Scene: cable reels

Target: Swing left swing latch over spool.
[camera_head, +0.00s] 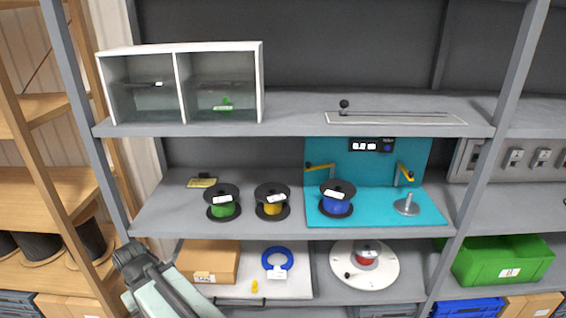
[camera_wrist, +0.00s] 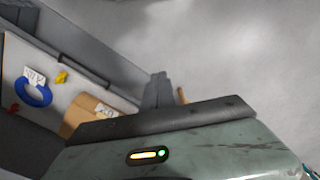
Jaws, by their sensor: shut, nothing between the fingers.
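The left swing latch (camera_head: 320,167) is a yellow bar with a dark knob at its left end, on the teal back panel. The blue spool (camera_head: 337,206) has black flanges and a white label, and stands on the teal base below and slightly right of that latch. I cannot tell whether the latch touches the spool. A second yellow latch (camera_head: 405,173) tilts at the right of the panel. My gripper (camera_head: 126,254) is at the lower left, far from the latches and spool, shut and empty. Its fingers (camera_wrist: 160,88) also show in the wrist view, which shows neither latch.
A green spool (camera_head: 223,209) and a yellow spool (camera_head: 271,208) stand left of the teal base (camera_head: 375,219). A grey disc with a peg (camera_head: 407,206) sits at its right. Shelf posts and the upper shelf edge (camera_head: 300,130) bound the bay. A cardboard box (camera_head: 208,261) is below.

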